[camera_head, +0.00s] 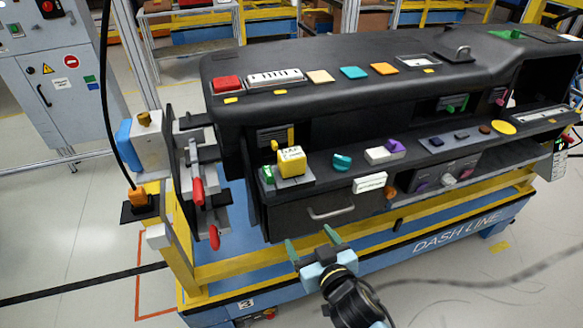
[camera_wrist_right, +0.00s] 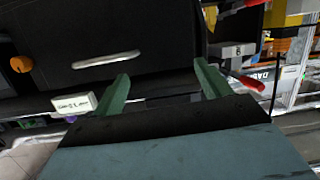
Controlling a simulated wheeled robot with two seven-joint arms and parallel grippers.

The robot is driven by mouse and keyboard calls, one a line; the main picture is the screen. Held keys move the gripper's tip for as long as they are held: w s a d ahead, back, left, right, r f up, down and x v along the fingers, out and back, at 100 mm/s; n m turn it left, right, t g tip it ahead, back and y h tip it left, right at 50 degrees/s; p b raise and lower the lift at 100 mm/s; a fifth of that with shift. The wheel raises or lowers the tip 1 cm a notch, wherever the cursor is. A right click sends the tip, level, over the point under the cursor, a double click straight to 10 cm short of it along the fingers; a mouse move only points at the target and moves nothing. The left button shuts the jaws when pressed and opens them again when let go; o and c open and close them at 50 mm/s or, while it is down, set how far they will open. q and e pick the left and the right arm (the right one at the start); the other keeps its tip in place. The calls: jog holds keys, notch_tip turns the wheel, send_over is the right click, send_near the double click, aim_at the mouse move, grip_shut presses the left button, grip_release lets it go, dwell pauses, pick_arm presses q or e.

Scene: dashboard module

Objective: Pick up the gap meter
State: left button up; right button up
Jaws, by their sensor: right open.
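The gap meter (camera_head: 291,161) is a yellow block with dark lettering. In the head view it sits on a small grey base on the dashboard's front ledge, left of centre. It cannot be made out in the right wrist view. My right gripper (camera_head: 312,243) is open and empty, with green fingers spread. In the head view it appears below the gap meter and the drawer, apart from both. Its fingers also show in the right wrist view (camera_wrist_right: 161,76), near the drawer front. My left gripper is not in view.
A drawer handle (camera_head: 331,213) sticks out below the ledge. A white labelled box (camera_head: 370,182) and a teal knob (camera_head: 342,161) are right of the gap meter. Red-handled clamps (camera_head: 197,190) stand at the left end.

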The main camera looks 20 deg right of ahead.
aim_at(295, 164)
notch_tip(295, 164, up, 13)
jog(key=m+t, duration=0.1)
jog(key=t, duration=0.2)
jog(key=w, duration=0.3)
jog(key=w+p, duration=0.1)
jog(key=w, duration=0.3)
jog(key=shift+d+r, duration=0.15)
jog(key=shift+r, duration=0.05)
jog(key=shift+w+a+f+p, duration=0.1)
jog(key=shift+w+a+p, duration=0.05)
jog(key=shift+w, duration=0.95)
jog(key=shift+w+a+p, duration=0.1)
jog(key=shift+w+a, duration=0.05)
jog(key=shift+w, duration=0.9)
jog(key=shift+w+a+f+p, duration=0.1)
jog(key=shift+w+a+p, duration=0.05)
jog(key=shift+w, duration=0.95)
jog(key=shift+r, duration=0.1)
jog(key=shift+c, duration=0.3)
